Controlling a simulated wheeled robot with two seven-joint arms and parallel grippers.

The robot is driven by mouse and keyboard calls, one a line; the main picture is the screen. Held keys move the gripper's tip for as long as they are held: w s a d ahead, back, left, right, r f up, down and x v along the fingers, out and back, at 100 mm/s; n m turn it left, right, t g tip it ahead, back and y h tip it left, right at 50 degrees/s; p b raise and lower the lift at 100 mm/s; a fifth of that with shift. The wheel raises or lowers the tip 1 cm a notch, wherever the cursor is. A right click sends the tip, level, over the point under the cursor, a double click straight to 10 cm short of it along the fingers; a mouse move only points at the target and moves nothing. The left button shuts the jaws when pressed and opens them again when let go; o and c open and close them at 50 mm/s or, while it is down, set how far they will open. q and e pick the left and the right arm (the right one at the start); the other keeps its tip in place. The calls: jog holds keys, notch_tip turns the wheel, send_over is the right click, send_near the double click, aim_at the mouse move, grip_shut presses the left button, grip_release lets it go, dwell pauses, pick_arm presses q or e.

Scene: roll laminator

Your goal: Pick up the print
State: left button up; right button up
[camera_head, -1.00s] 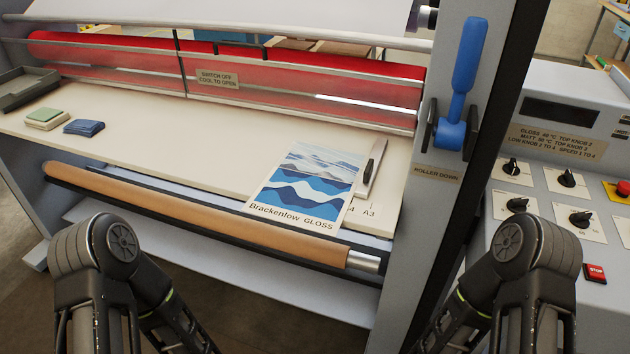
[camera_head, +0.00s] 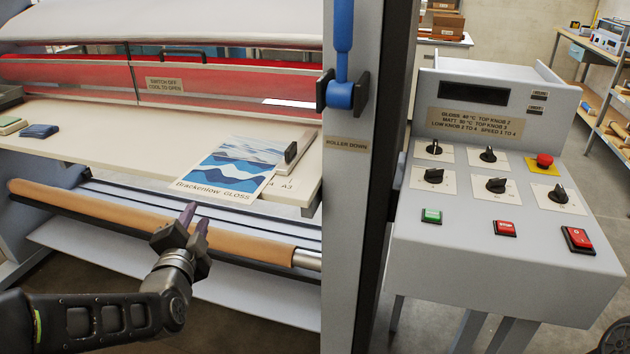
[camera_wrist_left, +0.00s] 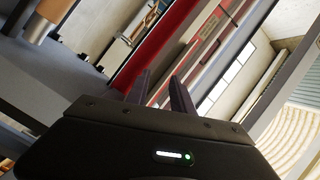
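The print (camera_head: 232,168), a sheet with blue and white waves and the words "Brackenlow GLOSS", lies flat on the cream feed table (camera_head: 110,140) of the laminator. Its lower edge reaches the table's front edge. My left gripper (camera_head: 195,210) is in front of the table, below and left of the print, apart from it. Its two fingers stand apart with nothing between them. The left wrist view also shows the two fingers (camera_wrist_left: 160,90) separated and empty; the print cannot be made out there. My right gripper is not in view.
A brown roller (camera_head: 150,222) runs below the table's front edge. A grey upright with a blue lever (camera_head: 341,95) stands right of the table, beside the control panel (camera_head: 490,190). Pads (camera_head: 40,131) lie at left.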

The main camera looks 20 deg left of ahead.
pick_arm(q)
jog(key=m, duration=0.1)
jog(key=r+m, duration=0.1)
jog(key=m, duration=0.3)
jog(key=shift+w+d+r+t, duration=0.25)
jog(key=shift+d+r+t, duration=0.05)
jog(key=shift+d+t, duration=0.1)
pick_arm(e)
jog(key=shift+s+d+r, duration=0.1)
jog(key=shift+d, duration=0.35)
pick_arm(q)
jog(key=shift+a, duration=0.1)
jog(key=p+x, duration=0.2)
jog(key=p, duration=0.3)
jog(key=shift+w+a, duration=0.15)
jog(key=shift+w, duration=0.15)
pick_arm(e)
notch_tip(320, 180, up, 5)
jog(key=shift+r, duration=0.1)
